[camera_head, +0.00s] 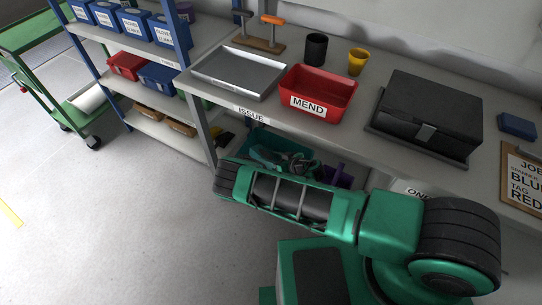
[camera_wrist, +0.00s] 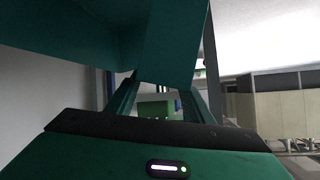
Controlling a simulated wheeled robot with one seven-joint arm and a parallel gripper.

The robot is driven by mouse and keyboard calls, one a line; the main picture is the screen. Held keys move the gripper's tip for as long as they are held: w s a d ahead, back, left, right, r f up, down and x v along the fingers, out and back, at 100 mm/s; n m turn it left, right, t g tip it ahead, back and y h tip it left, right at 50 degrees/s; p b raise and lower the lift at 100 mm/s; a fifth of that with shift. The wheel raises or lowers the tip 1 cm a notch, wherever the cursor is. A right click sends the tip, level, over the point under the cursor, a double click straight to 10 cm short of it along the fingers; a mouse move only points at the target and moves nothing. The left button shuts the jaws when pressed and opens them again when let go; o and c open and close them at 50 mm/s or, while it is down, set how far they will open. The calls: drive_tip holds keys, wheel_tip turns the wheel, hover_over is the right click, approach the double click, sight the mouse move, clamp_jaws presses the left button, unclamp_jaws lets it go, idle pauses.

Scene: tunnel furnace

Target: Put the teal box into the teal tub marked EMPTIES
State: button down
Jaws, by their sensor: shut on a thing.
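A large teal surface, the teal box (camera_wrist: 170,45), fills the top of the wrist view, close to the camera. My gripper (camera_wrist: 158,88) points away from the camera and is shut on this box. In the head view, the gripper end is under the bench, mostly hidden behind my own arm. A teal tub (camera_head: 262,143) shows in part under the bench, behind my arm. Its marking is not readable, and I cannot tell how far the box is from it.
The bench above holds a metal tray (camera_head: 239,72), a red MEND tub (camera_head: 320,88), cups and a black case (camera_head: 427,115). A purple container (camera_head: 342,178) shows partly below the bench. Shelving (camera_head: 150,118) stands left, a green cart (camera_head: 45,60) farther left. Floor at left is clear.

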drive_tip(key=shift+s+d+f, duration=0.1)
drive_tip(key=shift+f, duration=2.7)
drive_tip(key=shift+d+f, duration=0.1)
drive_tip(key=shift+f, duration=2.65)
drive_tip(key=shift+s+d+f, duration=0.1)
drive_tip(key=shift+f, duration=0.6)
drive_tip(key=shift+d, duration=0.1)
drive_tip(key=c, duration=0.8)
unclamp_jaws()
drive_tip(key=v, duration=1)
drive_tip(key=shift+s+d+r, duration=0.15)
drive_tip(key=shift+s, duration=0.05)
